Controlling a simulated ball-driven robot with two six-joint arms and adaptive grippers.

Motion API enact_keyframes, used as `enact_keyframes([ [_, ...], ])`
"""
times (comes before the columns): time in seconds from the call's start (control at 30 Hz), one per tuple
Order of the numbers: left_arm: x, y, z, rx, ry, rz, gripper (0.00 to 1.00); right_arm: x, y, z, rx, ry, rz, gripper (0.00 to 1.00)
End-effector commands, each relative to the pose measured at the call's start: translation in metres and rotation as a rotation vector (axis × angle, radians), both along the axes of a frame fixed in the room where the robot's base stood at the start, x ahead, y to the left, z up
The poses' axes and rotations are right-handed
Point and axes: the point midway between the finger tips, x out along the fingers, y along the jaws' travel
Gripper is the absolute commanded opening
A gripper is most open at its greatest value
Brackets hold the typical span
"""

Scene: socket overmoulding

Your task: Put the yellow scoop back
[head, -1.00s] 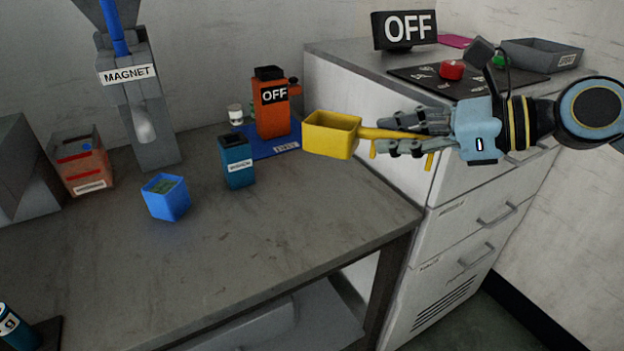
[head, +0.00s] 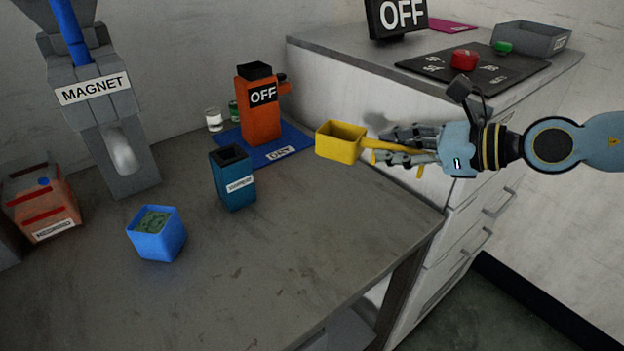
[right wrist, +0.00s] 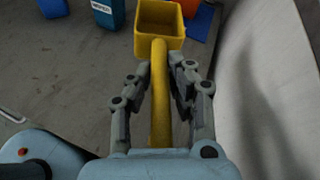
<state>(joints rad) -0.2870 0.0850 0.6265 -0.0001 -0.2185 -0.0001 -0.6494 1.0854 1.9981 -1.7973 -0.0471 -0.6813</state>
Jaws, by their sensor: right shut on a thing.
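The yellow scoop (head: 341,143) is in my right gripper (head: 396,150), which is shut on its handle. The scoop's open square cup points left and is in the air near the table's right edge, in front of the white cabinet. In the right wrist view the cup (right wrist: 160,22) is at the top and the handle runs down between the fingers (right wrist: 160,88). I cannot see into the bottom of the cup in the head view. My left gripper is not in view.
On the grey table (head: 300,262) stand a blue cup with green contents (head: 160,240), a teal container (head: 233,182), an orange device marked OFF (head: 261,112) on a blue mat (head: 292,142), and the MAGNET stand (head: 115,120). The white cabinet (head: 400,115) rises behind. The table's front middle is clear.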

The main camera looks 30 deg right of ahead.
Motion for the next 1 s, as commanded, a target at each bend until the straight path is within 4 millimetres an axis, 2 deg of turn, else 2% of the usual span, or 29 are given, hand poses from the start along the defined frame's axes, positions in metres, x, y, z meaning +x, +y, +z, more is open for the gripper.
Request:
enact_keyframes([
  [0.27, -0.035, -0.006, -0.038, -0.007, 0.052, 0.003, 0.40, 0.056, 0.028, -0.040, 0.012, -0.006, -0.005, 0.00],
  [0.4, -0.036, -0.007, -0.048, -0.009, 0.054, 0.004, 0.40, 0.081, 0.040, -0.056, 0.008, -0.003, -0.002, 0.00],
  [0.5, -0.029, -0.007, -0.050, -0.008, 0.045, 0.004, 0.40, 0.091, 0.045, -0.062, 0.006, -0.001, -0.001, 0.00],
  [0.63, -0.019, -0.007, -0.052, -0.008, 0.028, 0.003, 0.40, 0.095, 0.048, -0.070, 0.003, 0.002, 0.001, 0.00],
  [0.83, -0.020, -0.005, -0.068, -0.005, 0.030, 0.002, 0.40, 0.095, 0.047, -0.102, 0.004, 0.003, 0.000, 0.00],
  [1.0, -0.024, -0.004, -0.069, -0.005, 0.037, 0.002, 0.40, 0.095, 0.047, -0.104, 0.002, -0.001, 0.001, 0.00],
])
